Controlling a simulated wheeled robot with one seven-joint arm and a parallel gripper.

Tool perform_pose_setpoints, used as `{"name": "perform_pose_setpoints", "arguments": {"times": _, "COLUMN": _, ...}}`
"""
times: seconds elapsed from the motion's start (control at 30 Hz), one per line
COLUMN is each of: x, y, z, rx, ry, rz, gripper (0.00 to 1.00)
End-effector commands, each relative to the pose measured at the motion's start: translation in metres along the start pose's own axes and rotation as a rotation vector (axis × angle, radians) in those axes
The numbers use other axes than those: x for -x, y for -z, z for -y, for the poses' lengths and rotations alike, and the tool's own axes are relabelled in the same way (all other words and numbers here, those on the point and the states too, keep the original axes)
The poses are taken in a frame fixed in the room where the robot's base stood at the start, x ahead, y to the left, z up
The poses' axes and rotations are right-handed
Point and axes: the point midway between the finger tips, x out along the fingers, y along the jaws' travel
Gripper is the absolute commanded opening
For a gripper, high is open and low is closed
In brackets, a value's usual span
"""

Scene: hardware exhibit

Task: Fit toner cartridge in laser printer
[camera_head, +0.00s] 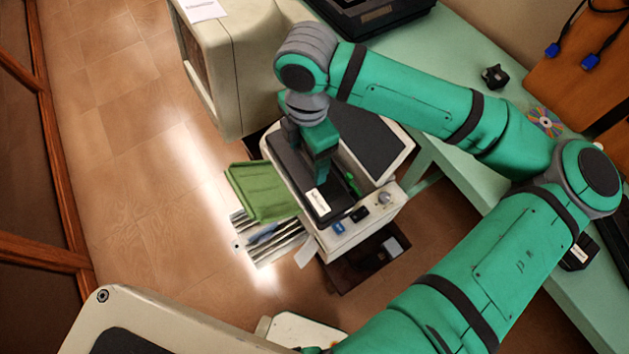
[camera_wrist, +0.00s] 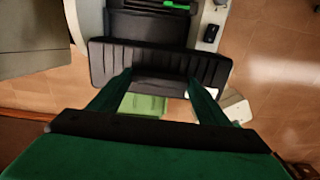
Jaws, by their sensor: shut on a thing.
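The black toner cartridge (camera_wrist: 160,62) is long and ribbed. In the wrist view it lies crosswise between my two green fingertips. My gripper (camera_wrist: 160,82) is shut on it. In the head view the cartridge (camera_head: 318,203) shows as a dark slab with a white label, under my gripper (camera_head: 322,172). The beige laser printer (camera_head: 352,228) has a dark opening with a green bar, just beyond the cartridge in the wrist view. The cartridge overlaps the printer's outline at the side of the opening. I cannot tell whether it touches the printer. My gripper hides part of it in the head view.
A green bin (camera_head: 262,192) stands beside the printer, above several stacked papers or files. A large beige monitor (camera_head: 228,70) stands behind to the left. A pale green table (camera_head: 450,170) runs along the right, with a disc (camera_head: 545,122) on it. Tiled floor is clear at left.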

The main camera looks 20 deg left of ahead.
Motion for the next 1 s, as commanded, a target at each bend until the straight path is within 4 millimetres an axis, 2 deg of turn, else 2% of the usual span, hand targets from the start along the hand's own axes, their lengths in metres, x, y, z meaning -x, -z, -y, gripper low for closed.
{"name": "perform_pose_setpoints", "arguments": {"times": 0.1, "x": -0.018, "y": -0.023, "z": -0.03, "rx": 0.003, "ry": 0.0, "rz": 0.006, "gripper": 0.07}}
{"name": "perform_pose_setpoints", "arguments": {"times": 0.3, "x": -0.039, "y": -0.047, "z": -0.056, "rx": 0.017, "ry": -0.001, "rz": 0.021, "gripper": 0.07}}
{"name": "perform_pose_setpoints", "arguments": {"times": 0.47, "x": -0.062, "y": -0.05, "z": -0.06, "rx": 0.023, "ry": 0.0, "rz": 0.024, "gripper": 0.07}}
{"name": "perform_pose_setpoints", "arguments": {"times": 0.8, "x": -0.133, "y": -0.05, "z": -0.06, "rx": 0.026, "ry": 0.0, "rz": 0.024, "gripper": 0.07}}
{"name": "perform_pose_setpoints", "arguments": {"times": 1.0, "x": -0.165, "y": -0.05, "z": -0.06, "rx": 0.026, "ry": -0.001, "rz": 0.023, "gripper": 0.07}}
